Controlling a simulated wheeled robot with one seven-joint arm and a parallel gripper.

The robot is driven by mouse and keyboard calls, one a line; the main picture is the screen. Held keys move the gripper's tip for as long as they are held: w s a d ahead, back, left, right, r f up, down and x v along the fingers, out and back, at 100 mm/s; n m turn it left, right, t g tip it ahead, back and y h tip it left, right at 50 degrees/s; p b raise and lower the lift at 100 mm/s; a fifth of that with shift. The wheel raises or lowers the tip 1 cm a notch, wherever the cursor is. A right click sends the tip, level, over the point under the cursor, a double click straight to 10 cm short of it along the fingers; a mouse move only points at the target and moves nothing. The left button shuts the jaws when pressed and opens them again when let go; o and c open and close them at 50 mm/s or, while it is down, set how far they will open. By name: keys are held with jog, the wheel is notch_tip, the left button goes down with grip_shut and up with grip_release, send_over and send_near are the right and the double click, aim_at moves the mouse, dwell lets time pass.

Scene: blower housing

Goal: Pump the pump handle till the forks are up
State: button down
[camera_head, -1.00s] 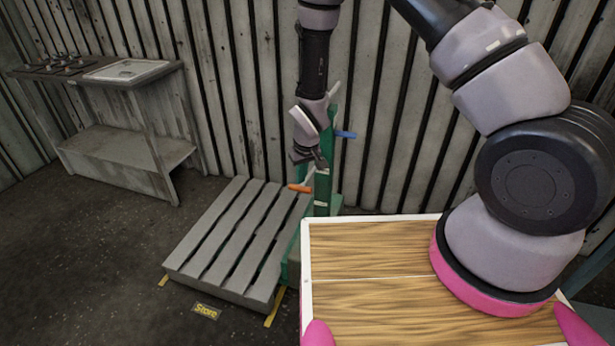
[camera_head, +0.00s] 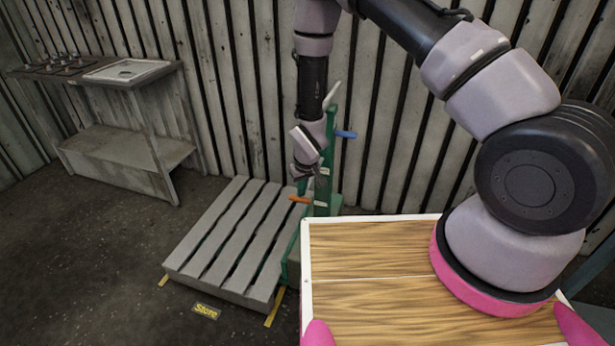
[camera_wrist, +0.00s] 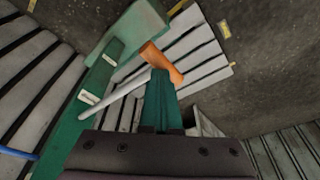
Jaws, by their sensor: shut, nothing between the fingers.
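The pump handle is a pale lever with an orange grip (camera_head: 299,199), on the green lift (camera_head: 324,185). In the wrist view the pale lever (camera_wrist: 112,101) slopes up to the orange grip (camera_wrist: 164,63). My gripper (camera_head: 304,176) is shut with nothing in it, just above the orange grip. In the wrist view its green fingers (camera_wrist: 160,76) end at the grip's near side; I cannot tell whether they touch it. The grey slatted pallet (camera_head: 230,240) lies low beside the lift. The forks are hidden by the pallet.
A blue handle (camera_head: 345,134) and a pale lever (camera_head: 332,95) stick out of the lift's column. A metal bench (camera_head: 120,150) stands at the left by the corrugated wall. A yellow floor label (camera_head: 206,311) lies before the pallet. The left floor is clear.

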aim_at(302, 202)
notch_tip(302, 202, down, 6)
jog(key=shift+f, duration=0.15)
notch_tip(302, 202, up, 12)
jog(key=shift+r, duration=0.1)
notch_tip(302, 202, down, 12)
jog(key=shift+f, duration=0.2)
jog(key=shift+w+r, duration=0.1)
jog(key=shift+r, duration=0.15)
notch_tip(302, 202, up, 12)
